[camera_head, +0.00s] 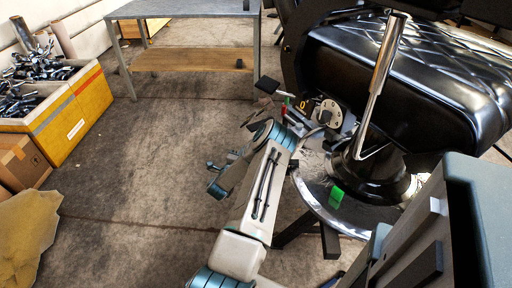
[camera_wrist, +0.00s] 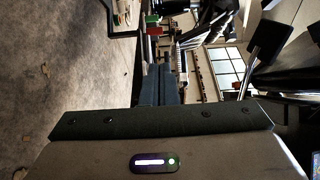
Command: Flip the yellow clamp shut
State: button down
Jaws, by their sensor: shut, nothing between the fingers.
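My gripper's two dark fingers (camera_wrist: 158,84) show in the wrist view, side by side and shut, with nothing between them. A red block (camera_wrist: 153,31) and a green block (camera_wrist: 152,18) appear just beyond the fingertips; I cannot tell whether they touch. In the head view, a small yellow patch (camera_head: 304,103) shows among dark metal fittings beside the barber chair, and may be part of the yellow clamp. Red (camera_head: 284,109) and green pieces are close to it. My arm covers part of this area, and I cannot make out the clamp's full shape or how far it is open.
The black padded barber chair (camera_head: 440,75) fills the upper right, with a metal lever (camera_head: 382,85) beside it and a round base below. A grey table (camera_head: 190,12) stands at the back. Yellow boxes (camera_head: 85,110) of metal parts stand left. The floor between is clear.

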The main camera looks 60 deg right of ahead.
jog(key=shift+w+a+p, duration=0.15)
jog(key=shift+w+a, duration=0.5)
jog(key=shift+a, duration=0.25)
jog(key=shift+w+a+p, duration=0.15)
jog(key=shift+w+a, duration=0.45)
jog(key=shift+a, duration=0.25)
